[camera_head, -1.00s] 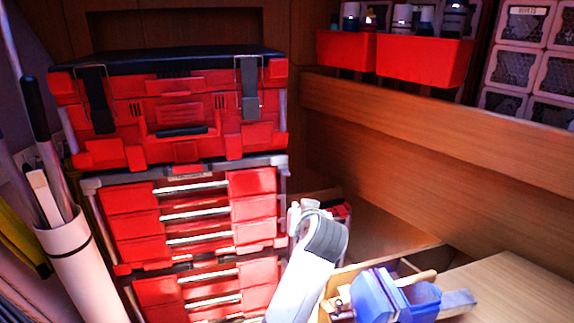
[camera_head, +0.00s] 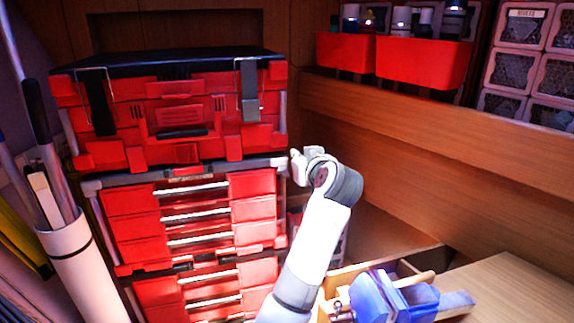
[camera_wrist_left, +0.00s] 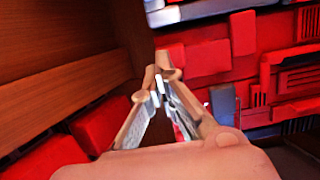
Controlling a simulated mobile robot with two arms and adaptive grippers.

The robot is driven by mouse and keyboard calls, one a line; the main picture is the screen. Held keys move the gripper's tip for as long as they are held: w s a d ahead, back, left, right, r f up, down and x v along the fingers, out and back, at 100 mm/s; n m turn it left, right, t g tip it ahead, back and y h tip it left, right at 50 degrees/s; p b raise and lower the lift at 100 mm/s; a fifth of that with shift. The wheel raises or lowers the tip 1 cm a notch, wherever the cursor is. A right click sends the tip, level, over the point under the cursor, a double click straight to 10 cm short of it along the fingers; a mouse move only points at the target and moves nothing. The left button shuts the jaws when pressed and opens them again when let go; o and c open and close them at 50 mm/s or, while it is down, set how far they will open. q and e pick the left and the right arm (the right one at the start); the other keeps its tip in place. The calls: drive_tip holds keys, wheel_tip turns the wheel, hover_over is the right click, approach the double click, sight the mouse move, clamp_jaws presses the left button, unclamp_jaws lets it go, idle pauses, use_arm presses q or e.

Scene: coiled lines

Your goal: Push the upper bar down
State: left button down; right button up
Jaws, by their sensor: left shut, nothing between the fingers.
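A red stacked toolbox stands at the back left in the head view. A grey bar (camera_head: 105,181) runs across it between the top case (camera_head: 180,110) and the drawers below. Several silver bars cross the drawer fronts; the uppermost silver bar (camera_head: 195,188) lies just under the grey one. I cannot tell which is the upper bar. My left gripper (camera_head: 297,166) is beside the toolbox's right edge, near the grey bar's height. In the left wrist view its fingertips (camera_wrist_left: 160,76) meet with nothing between them, in front of red toolbox parts and a grey bar (camera_wrist_left: 200,10). My right gripper is not in view.
Red bins (camera_head: 425,62) with bottles stand on the wooden ledge (camera_head: 440,125) at right. A wooden box with blue items (camera_head: 385,296) is at the lower right. A white tube (camera_head: 75,265) holding long tools stands left of the toolbox.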

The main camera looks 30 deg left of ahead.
use_arm(q)
drive_tip(key=p, duration=0.3)
hover_over(286, 173)
drive_tip(key=s+d, duration=0.2)
drive_tip(key=d, duration=0.1)
drive_tip(key=f, duration=0.3)
drive_tip(key=a+f+p, duration=0.1)
drive_tip(key=shift+w+f, duration=0.1)
drive_tip(key=shift+f, duration=0.3)
drive_tip(key=shift+f+p, duration=0.4)
drive_tip(key=shift+f, duration=0.2)
wheel_tip(286, 173, down, 3)
drive_tip(key=b, duration=0.3)
